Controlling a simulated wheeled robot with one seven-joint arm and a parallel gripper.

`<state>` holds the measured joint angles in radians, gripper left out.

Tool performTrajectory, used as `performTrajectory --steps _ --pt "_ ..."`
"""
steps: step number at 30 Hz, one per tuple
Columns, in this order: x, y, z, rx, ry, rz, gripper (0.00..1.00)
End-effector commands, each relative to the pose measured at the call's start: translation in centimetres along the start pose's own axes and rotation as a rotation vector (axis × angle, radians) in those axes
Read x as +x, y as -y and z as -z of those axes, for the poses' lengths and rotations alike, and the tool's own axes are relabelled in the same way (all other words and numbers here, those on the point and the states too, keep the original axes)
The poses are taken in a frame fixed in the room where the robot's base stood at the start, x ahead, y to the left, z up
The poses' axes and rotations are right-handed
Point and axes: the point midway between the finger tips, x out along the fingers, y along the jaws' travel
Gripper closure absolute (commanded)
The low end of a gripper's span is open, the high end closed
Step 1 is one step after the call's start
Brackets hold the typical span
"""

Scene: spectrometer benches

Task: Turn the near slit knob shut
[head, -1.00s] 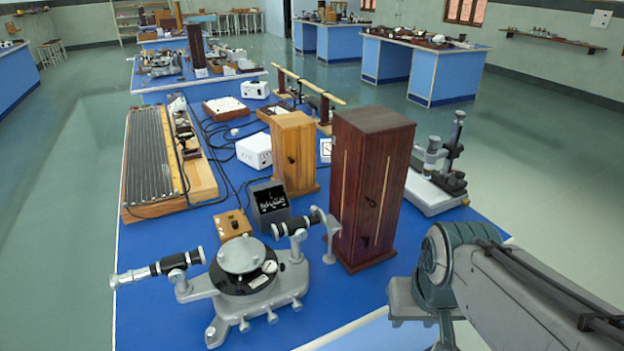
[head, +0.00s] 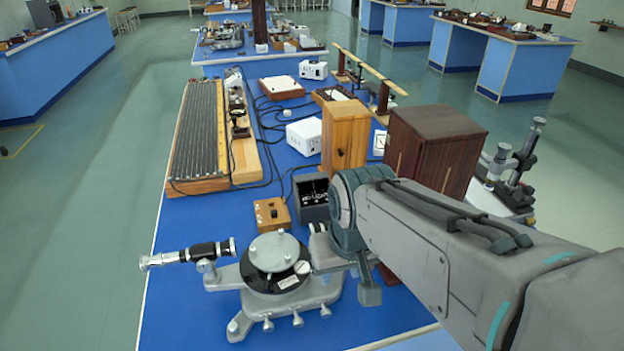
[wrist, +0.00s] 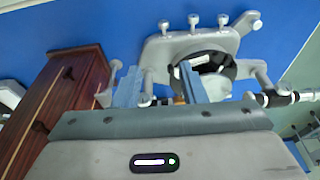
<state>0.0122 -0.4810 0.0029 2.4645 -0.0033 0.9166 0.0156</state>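The spectrometer (head: 272,252) stands at the near end of the blue bench, with a silver round table over a black disc. It also shows in the wrist view (wrist: 200,45). One black and silver tube (head: 188,254) points left; it shows at the right in the wrist view (wrist: 284,98). The other tube is mostly hidden by my arm in the head view. My gripper (wrist: 160,86) is over that side of the spectrometer, its two blue-grey fingers apart. Parts of the tube show between and beyond them. I cannot make out the near slit knob or any contact.
A tall dark wooden box (head: 434,135) stands close behind my arm; it also shows at the left in the wrist view (wrist: 62,100). A small orange box (head: 271,214) and a black meter (head: 311,196) sit behind the spectrometer. The front left bench is clear.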

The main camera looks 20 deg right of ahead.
Motion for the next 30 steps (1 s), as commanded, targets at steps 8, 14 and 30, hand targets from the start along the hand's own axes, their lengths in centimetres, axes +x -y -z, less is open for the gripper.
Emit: performTrajectory --steps 8,14,30 --pt "-4.8 -3.3 9.5 0.109 0.108 -0.030 0.62" --pt "-6.7 -6.6 15.7 0.184 0.188 -0.033 0.62" --pt "-4.2 -9.6 18.5 0.242 0.246 -0.028 0.62"
